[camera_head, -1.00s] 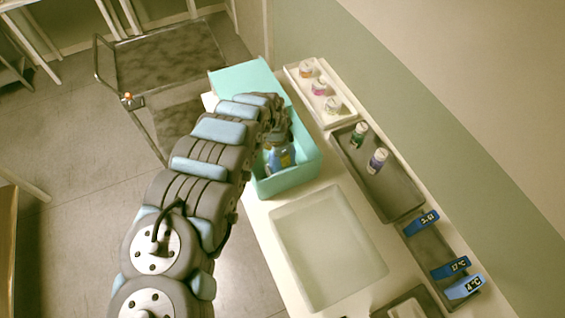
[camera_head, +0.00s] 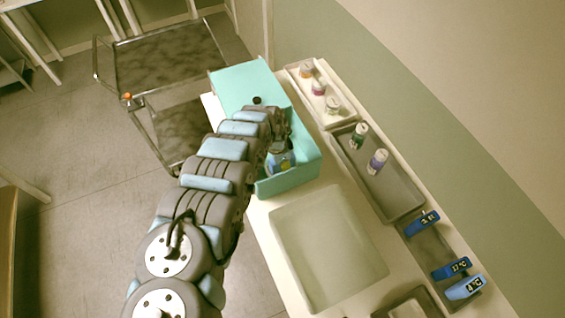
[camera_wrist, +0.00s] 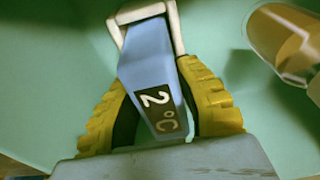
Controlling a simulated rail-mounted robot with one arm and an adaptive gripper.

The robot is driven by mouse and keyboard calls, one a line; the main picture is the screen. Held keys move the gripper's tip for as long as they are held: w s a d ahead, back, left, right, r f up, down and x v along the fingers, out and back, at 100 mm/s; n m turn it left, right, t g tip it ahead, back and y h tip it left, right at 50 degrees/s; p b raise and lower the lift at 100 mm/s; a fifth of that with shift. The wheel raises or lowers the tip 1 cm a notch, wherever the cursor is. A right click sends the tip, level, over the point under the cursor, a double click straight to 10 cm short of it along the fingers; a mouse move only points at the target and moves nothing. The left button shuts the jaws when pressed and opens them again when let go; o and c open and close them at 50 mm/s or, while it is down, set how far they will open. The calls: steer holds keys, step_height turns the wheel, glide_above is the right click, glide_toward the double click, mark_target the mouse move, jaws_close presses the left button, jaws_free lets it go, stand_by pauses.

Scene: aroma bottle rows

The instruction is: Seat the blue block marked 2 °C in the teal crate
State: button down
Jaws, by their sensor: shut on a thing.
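The blue block (camera_wrist: 150,75) shows its dark label with "2 °C" in the wrist view. My gripper (camera_wrist: 157,110) is shut on it, with a yellow finger on each side. A pale, squared frame (camera_wrist: 177,28) borders the block's far end; I cannot tell how deep the block sits in it. Teal surface surrounds them. In the head view my gripper (camera_head: 280,162) is down within the teal crate (camera_head: 295,180), near its front end. The arm hides part of the crate, and the block is not clear there.
An amber bottle-like thing (camera_wrist: 285,40) lies close right of the block. A teal panel (camera_head: 245,85) adjoins the crate's back. A pale empty tray (camera_head: 328,250) stands in front. A grey tray (camera_head: 385,190) holds two bottles; blue blocks (camera_head: 452,268) stand beyond it at right.

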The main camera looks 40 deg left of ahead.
steer(key=shift+f, duration=0.35)
steer(key=c, duration=0.8)
jaws_free()
steer(key=shift+c, duration=0.2)
steer(key=shift+s+r, duration=0.15)
steer(key=shift+r, duration=1.35)
steer(key=shift+s+a+r, duration=0.1)
steer(key=shift+r, duration=0.2)
steer(key=shift+a+r+p, duration=0.1)
steer(key=shift+r+p, duration=0.25)
steer(key=shift+r, duration=0.6)
steer(key=shift+s+a+r+p, duration=0.1)
steer(key=shift+s+r+p, duration=0.1)
steer(key=shift+r, duration=1)
steer(key=shift+s+r+p, duration=0.15)
steer(key=shift+s+r, duration=0.05)
steer(key=shift+r, duration=1)
steer(key=shift+s+a+r+p, duration=0.1)
steer(key=shift+s+r+p, duration=0.1)
steer(key=shift+r, duration=1)
